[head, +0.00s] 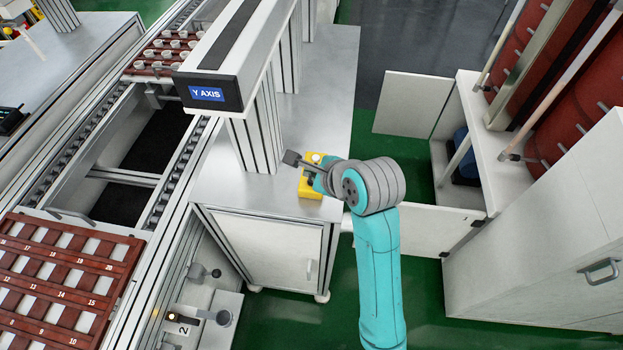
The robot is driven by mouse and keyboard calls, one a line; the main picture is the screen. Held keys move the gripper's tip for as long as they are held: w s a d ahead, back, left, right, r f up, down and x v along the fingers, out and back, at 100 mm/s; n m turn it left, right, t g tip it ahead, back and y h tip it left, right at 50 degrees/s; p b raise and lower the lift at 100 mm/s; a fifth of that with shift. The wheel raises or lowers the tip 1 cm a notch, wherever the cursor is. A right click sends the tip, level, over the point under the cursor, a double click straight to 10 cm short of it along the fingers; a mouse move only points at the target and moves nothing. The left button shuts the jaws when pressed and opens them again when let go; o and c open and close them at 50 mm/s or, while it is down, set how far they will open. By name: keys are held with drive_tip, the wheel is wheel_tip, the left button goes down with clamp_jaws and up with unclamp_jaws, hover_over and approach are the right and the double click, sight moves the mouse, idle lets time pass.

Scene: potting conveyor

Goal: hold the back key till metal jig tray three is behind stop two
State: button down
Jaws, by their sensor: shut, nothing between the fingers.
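A yellow key box (309,189) with a pale round button on top stands on the grey metal cabinet top. My gripper (293,158) is shut and empty at the box, over its upper part. The gripper and wrist hide most of the keys, and I cannot tell whether a key is being pressed. A red-brown jig tray (120,268) with numbered pockets lies on the conveyor at the lower left. A second red-brown tray (143,66) with white cups is farther up the conveyor. Neither tray's own number is readable. A unit marked 2 (183,329) stands beside the rail, with a small lit lamp.
The "Y AXIS" gantry beam (215,75) and its upright posts stand just left of my gripper. A white open-doored cabinet (470,180) and a white drawer unit (560,240) are on the right.

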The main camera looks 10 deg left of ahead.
drive_tip(key=shift+f, duration=0.85)
idle(2.9)
drive_tip(key=shift+r, duration=0.1)
idle(0.8)
drive_tip(key=shift+r, duration=0.75)
drive_tip(key=shift+r, duration=2.5)
drive_tip(key=shift+d, duration=0.1)
